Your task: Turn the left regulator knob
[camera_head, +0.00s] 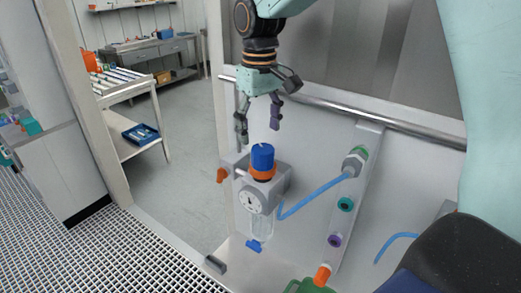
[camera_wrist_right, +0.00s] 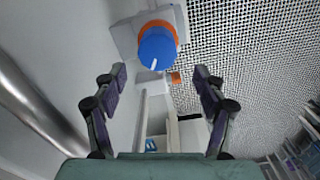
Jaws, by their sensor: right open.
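The regulator knob (camera_head: 262,157) is blue with an orange collar below it. It sits on top of a grey regulator (camera_head: 266,185) with a round gauge on its front. In the right wrist view the knob (camera_wrist_right: 157,48) shows a white line on its top and lies beyond the fingertips. My right gripper (camera_head: 259,132) is open and empty, just above the knob and apart from it. Its two fingers also show in the right wrist view (camera_wrist_right: 160,78), spread wide. My left gripper is not in view.
A blue hose (camera_head: 312,194) runs from the regulator to a fitting on the grey panel (camera_head: 376,165). A metal rail (camera_head: 345,109) crosses behind my right gripper. An orange handle (camera_head: 222,175) sticks out at the regulator's left. Shelves with trays (camera_head: 140,133) stand farther back at left.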

